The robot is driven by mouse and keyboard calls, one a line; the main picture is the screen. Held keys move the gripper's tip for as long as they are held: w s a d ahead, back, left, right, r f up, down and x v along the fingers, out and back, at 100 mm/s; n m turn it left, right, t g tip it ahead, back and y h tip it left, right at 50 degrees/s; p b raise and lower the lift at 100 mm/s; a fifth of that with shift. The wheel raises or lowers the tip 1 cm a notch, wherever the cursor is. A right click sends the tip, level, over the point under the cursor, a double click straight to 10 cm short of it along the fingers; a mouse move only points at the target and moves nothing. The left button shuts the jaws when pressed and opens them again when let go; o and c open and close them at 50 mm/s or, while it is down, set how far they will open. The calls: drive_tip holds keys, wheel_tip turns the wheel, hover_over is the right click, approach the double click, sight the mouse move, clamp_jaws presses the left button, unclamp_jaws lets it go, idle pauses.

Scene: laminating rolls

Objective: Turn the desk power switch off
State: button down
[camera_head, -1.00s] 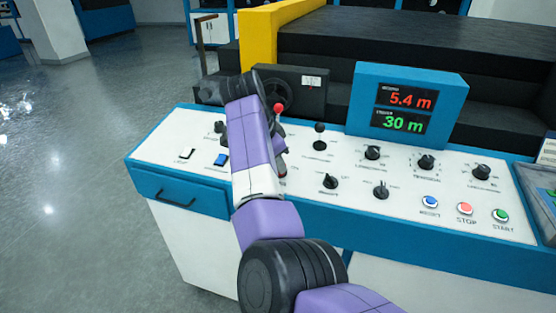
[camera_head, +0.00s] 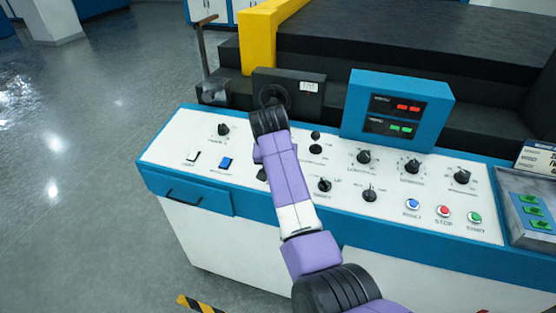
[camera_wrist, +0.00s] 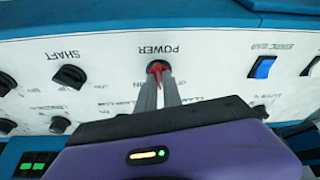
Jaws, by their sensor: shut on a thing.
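The power switch (camera_wrist: 158,68) shows in the wrist view as a red lever on a dark round base, beside the upside-down word POWER on the white panel. My gripper (camera_wrist: 158,84) is shut on the red lever, with one grey finger on each side of it. The fingers cover part of the lever, and I cannot clearly read which marking it points to. In the head view my arm hides the switch and the fingertips.
A blue rocker switch (camera_wrist: 262,67) and the shaft knob (camera_wrist: 70,76) flank the power switch. The blue display box (camera_head: 396,112) shows red and green blocks without readable numbers. Reset (camera_head: 412,204), stop (camera_head: 444,211) and start (camera_head: 475,217) buttons sit at the right.

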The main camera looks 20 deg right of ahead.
drive_tip(key=n+p, duration=0.1)
drive_tip(key=n+y+p, duration=0.1)
drive_tip(key=n, duration=0.1)
drive_tip(key=shift+s+d+n+p, duration=0.15)
drive_tip(key=shift+d+n+p, duration=0.05)
drive_tip(key=shift+n+p, duration=0.1)
drive_tip(key=shift+f+n+y+p, duration=0.15)
drive_tip(key=shift+n+p, duration=0.25)
drive_tip(key=shift+n, duration=0.35)
drive_tip(key=shift+n+y+p, duration=0.15)
drive_tip(key=shift+n+p, duration=0.2)
drive_tip(key=shift+n, duration=0.4)
drive_tip(key=c, duration=1.5)
unclamp_jaws()
drive_tip(key=shift+a+f, duration=0.1)
